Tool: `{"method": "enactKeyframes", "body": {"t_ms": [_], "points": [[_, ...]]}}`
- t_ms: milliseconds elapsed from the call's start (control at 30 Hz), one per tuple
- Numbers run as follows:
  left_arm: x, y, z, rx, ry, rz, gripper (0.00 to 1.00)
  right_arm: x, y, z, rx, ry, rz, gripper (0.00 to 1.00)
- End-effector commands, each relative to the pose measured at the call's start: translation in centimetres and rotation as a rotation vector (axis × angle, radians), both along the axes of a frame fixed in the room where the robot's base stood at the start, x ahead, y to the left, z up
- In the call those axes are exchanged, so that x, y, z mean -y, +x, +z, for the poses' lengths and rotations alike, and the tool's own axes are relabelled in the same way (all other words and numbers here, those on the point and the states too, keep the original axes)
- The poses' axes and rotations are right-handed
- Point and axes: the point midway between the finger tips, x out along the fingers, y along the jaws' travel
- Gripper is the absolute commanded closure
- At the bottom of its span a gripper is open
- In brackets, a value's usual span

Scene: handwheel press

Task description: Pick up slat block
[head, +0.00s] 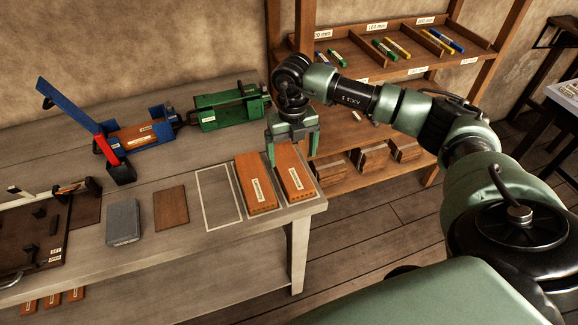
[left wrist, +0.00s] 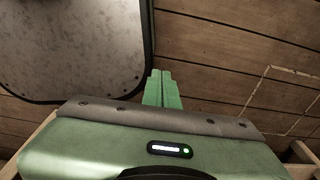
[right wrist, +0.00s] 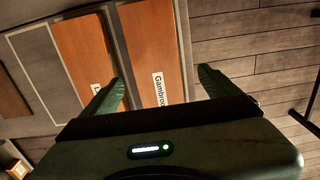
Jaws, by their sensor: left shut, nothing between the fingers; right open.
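Two orange-brown slat blocks with white labels lie side by side at the table's right end. The right block (head: 295,174) and the left block (head: 255,183) both sit in pale outlined areas. My right gripper (head: 291,152) is open above the far part of the right block, fingers pointing down. In the right wrist view, this block (right wrist: 150,45) runs between the open fingers (right wrist: 160,82), and the other block (right wrist: 85,50) lies to its left. Contact cannot be told. My left gripper (left wrist: 161,88) is shut and empty, over wooden floor boards; it is outside the head view.
An empty outlined area (head: 218,197), a brown plate (head: 170,208) and a grey block (head: 124,222) lie left of the blocks. Blue and green clamping fixtures (head: 228,110) stand behind. A wooden shelf (head: 400,65) stands behind the table's right end.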

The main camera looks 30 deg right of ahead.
Motion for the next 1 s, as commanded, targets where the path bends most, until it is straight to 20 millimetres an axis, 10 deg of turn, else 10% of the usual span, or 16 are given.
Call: {"method": "enactKeyframes", "body": {"t_ms": [200,567,867,1000], "points": [[-0.1,-1.8,1.7,-0.025,0.001,0.0,1.0,-0.3,0.0,-3.1,-0.003,0.003,0.001,0.09],[0.3,2.0,2.1,0.03,-0.004,0.0,1.0,-0.4,0.1,-4.8,0.001,0.005,0.003,0.09],[0.2,0.6,2.0,0.01,-0.003,0.0,1.0,-0.4,0.1,-4.8,0.001,0.006,0.003,0.84],[0.2,0.3,2.0,0.006,-0.002,0.0,1.0,-0.4,0.2,-4.7,0.002,0.006,0.003,0.89]]}}
